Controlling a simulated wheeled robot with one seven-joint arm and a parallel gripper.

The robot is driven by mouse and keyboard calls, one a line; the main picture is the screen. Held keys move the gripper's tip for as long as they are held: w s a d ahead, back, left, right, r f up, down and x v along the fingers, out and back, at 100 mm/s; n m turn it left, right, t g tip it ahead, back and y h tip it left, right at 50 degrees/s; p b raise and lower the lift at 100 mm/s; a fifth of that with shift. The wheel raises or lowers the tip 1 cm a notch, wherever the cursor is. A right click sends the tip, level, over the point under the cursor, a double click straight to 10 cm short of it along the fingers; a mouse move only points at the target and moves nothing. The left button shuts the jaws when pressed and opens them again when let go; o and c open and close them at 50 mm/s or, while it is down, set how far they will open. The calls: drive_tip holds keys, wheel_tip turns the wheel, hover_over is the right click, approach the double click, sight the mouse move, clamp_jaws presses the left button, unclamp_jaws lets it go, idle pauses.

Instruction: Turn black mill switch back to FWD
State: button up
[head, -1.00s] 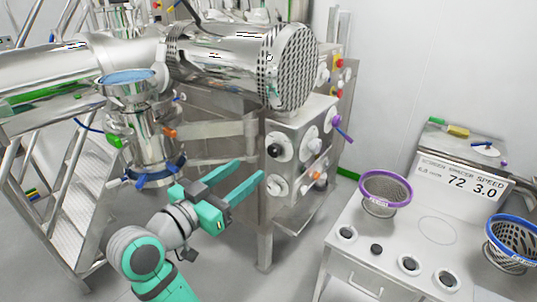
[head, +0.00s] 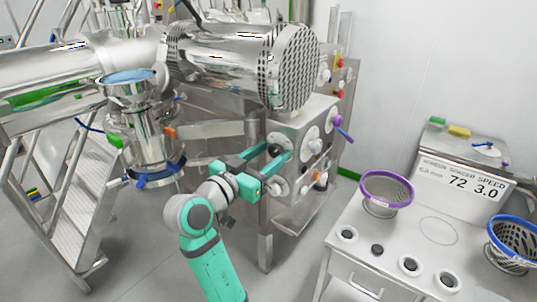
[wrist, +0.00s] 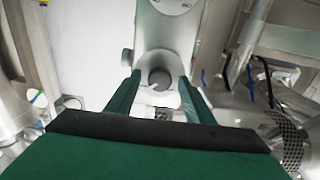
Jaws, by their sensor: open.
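The black mill switch (head: 275,150) is a round dark knob on a white disc on the front of the steel mill cabinet (head: 283,215). My gripper (head: 277,153) is open, with its two teal fingers reaching to the cabinet front, one on each side of the switch. In the wrist view the dark knob (wrist: 159,78) sits between the two fingertips, with a gap on either side, so I see no clear contact. The FWD marking and the pointing direction of the switch are too small to read.
Other knobs sit close by, including a lower white dial (head: 276,187) and a purple-handled lever (head: 338,122). The perforated drum (head: 292,65) hangs above. A white bench (head: 350,225) with a purple-rimmed screen (head: 386,187) stands at right. Stairs (head: 60,215) stand at left.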

drive_tip(key=shift+c, duration=0.2)
drive_tip(key=shift+s, duration=0.1)
drive_tip(key=c, duration=1)
drive_tip(key=shift+n, duration=0.3)
drive_tip(key=n, duration=0.3)
drive_tip(key=shift+n, duration=0.4)
drive_tip(key=n, duration=0.4)
drive_tip(key=shift+a+n, duration=0.1)
drive_tip(key=shift+n, duration=0.2)
drive_tip(key=n, duration=0.4)
drive_tip(key=shift+n, duration=0.3)
drive_tip(key=n, duration=0.4)
drive_tip(key=shift+a+f, duration=0.1)
drive_tip(key=shift+n, duration=0.3)
